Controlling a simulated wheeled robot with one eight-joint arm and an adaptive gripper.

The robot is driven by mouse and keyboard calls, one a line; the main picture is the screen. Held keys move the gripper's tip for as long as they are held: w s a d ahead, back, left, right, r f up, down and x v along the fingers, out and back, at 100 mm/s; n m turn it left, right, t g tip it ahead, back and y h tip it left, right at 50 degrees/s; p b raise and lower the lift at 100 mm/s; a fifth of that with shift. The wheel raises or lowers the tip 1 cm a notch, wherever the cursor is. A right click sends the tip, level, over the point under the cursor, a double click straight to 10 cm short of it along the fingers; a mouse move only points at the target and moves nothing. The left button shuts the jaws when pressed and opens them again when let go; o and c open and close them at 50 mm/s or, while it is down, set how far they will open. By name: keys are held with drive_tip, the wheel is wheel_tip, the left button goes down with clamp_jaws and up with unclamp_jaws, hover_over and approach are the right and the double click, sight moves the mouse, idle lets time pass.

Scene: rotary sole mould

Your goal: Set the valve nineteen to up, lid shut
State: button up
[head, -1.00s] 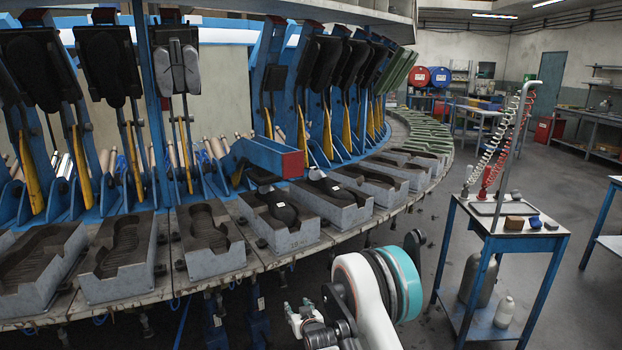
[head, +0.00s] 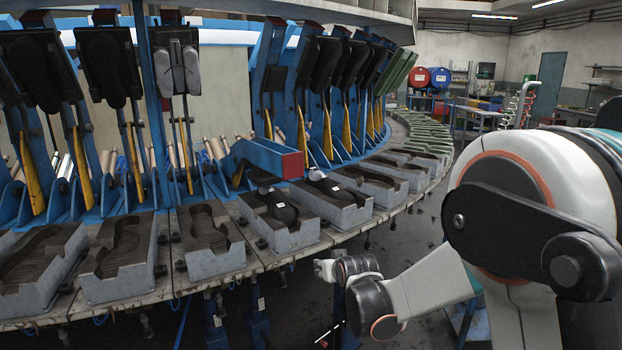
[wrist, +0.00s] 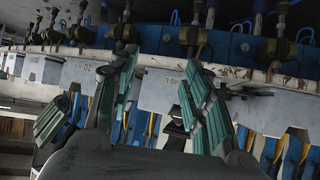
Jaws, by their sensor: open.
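In the wrist view, which looks upside down, my gripper (wrist: 157,64) is open, with teal pads on both fingers and nothing between them. Beyond the fingers runs the carousel edge with a row of small valves, including a dark one with a brass-coloured body (wrist: 190,36) and others to the right (wrist: 277,48). Grey mould blocks with small numbers (wrist: 165,84) line the edge.
Open grey moulds (head: 209,262) line the carousel rim, with dark raised lids (head: 108,68) behind. A blue beam with a red end (head: 292,164) reaches over the moulds. My arm blocks much of the right side. Dark floor lies in front of the carousel.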

drive_tip(key=s+d+r+g, duration=0.1)
drive_tip(key=s+d+r, duration=0.25)
drive_tip(key=s, duration=0.25)
drive_tip(key=s+d+r+m+h, duration=0.1)
drive_tip(key=s+d+r, duration=0.25)
drive_tip(key=s, duration=0.35)
drive_tip(key=s+d+r+g, duration=0.1)
drive_tip(key=s+d+r, duration=0.1)
drive_tip(key=s+r, duration=0.3)
drive_tip(key=s+d+f+g, duration=0.1)
drive_tip(key=s+d, duration=0.1)
drive_tip(key=s, duration=0.8)
drive_tip(key=s+d+f+m+g+h, duration=0.1)
drive_tip(key=s+d, duration=0.2)
drive_tip(key=s, duration=0.8)
drive_tip(key=shift+s+d+f, duration=0.25)
drive_tip(key=shift+d+f, duration=0.1)
drive_tip(key=shift+w+d, duration=0.1)
